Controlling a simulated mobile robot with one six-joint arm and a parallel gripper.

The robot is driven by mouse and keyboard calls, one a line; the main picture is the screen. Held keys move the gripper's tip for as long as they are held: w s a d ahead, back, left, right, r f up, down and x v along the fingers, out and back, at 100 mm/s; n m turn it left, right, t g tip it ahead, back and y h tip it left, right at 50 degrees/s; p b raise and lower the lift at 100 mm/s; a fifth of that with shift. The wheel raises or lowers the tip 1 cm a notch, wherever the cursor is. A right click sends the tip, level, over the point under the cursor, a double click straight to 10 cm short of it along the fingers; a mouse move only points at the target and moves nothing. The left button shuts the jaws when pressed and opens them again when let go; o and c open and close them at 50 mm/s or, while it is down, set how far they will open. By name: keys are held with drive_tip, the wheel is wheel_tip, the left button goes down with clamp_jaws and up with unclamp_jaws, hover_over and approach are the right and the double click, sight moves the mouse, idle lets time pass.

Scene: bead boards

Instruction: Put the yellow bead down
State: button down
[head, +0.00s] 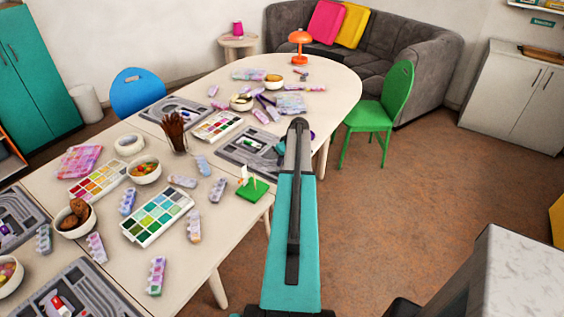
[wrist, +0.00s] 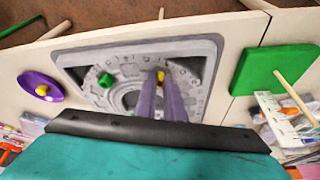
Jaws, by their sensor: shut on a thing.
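The yellow bead (wrist: 161,76) shows as a small patch between the tips of my gripper (wrist: 160,82) in the wrist view. The gripper is shut on it, and the fingers hide most of it. It is over the grey bead board (wrist: 210,48), near the ring of marks; I cannot tell whether it touches the board. A green bead (wrist: 105,80) sits on the ring to the left. In the head view, my arm covers the right part of this board (head: 236,160), and the yellow bead cannot be made out.
A purple disc (wrist: 30,84) with a yellow piece on it lies left of the board. A green square base (wrist: 262,72) with a pale peg stands to the right; it also shows in the head view (head: 253,190). Paint trays and bead boxes crowd the table.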

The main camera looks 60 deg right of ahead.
drive_tip(key=shift+s+a+f, duration=0.1)
drive_tip(key=shift+a+f, duration=0.05)
drive_tip(key=shift+f, duration=0.25)
drive_tip(key=c, duration=1.8)
unclamp_jaws()
drive_tip(key=shift+f, duration=0.1)
drive_tip(key=shift+c, duration=0.2)
drive_tip(key=shift+s, duration=0.1)
drive_tip(key=shift+r+p, duration=0.55)
drive_tip(key=shift+p, duration=0.1)
drive_tip(key=d+b+v, duration=0.1)
drive_tip(key=b+v, duration=0.2)
drive_tip(key=v, duration=0.9)
drive_tip(key=shift+w+a+r, duration=0.2)
drive_tip(key=shift+w+a, duration=0.05)
drive_tip(key=shift+a, duration=0.05)
